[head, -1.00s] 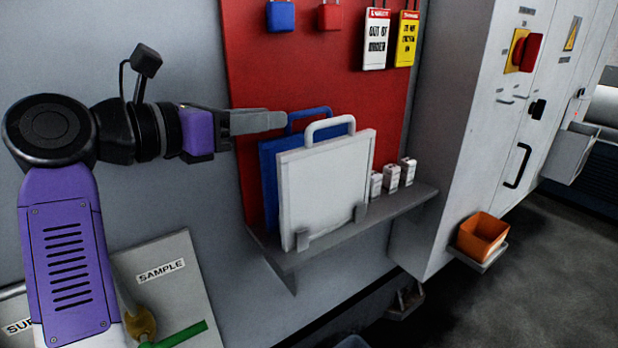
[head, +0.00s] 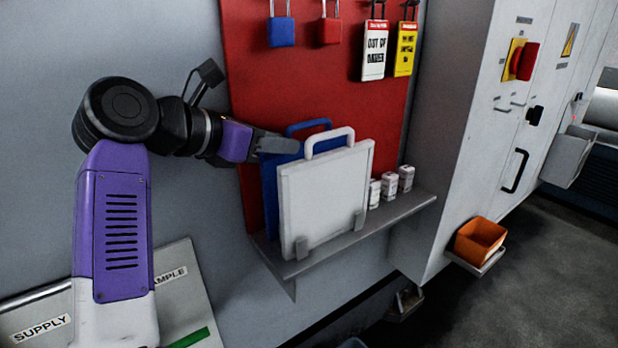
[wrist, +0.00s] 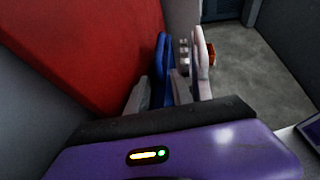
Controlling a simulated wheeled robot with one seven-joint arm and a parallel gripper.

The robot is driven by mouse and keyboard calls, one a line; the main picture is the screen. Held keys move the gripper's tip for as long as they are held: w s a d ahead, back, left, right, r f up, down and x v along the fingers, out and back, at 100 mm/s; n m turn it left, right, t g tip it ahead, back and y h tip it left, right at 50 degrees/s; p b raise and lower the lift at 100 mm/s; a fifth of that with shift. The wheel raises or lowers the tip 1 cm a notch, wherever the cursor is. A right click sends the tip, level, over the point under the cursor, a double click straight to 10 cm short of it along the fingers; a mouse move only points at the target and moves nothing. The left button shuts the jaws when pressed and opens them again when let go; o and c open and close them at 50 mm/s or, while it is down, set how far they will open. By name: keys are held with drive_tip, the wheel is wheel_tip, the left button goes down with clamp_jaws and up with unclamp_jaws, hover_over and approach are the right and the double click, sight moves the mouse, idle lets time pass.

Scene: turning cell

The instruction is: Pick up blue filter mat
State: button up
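The blue filter mat (head: 269,190) is a flat panel with a loop handle, standing upright on the grey wall shelf (head: 345,238). A white panel (head: 325,195) with its own handle stands in front and hides most of it. My gripper (head: 278,145) is at the blue mat's upper left, by its handle. In the wrist view, my gripper (wrist: 159,78) has its two grey fingers apart, one on each side of the blue mat (wrist: 161,68). I cannot tell whether either finger touches it. The white panel (wrist: 202,60) is just right of the right finger.
Several small white containers (head: 389,184) stand on the shelf right of the panels. Padlocks (head: 281,32) and warning tags (head: 374,52) hang on the red board (head: 345,95) above. A grey cabinet (head: 460,130) rises at the right, with an orange bin (head: 480,240) beside it.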

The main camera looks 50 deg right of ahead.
drive_tip(key=shift+d, duration=0.15)
clamp_jaws()
idle(1.4)
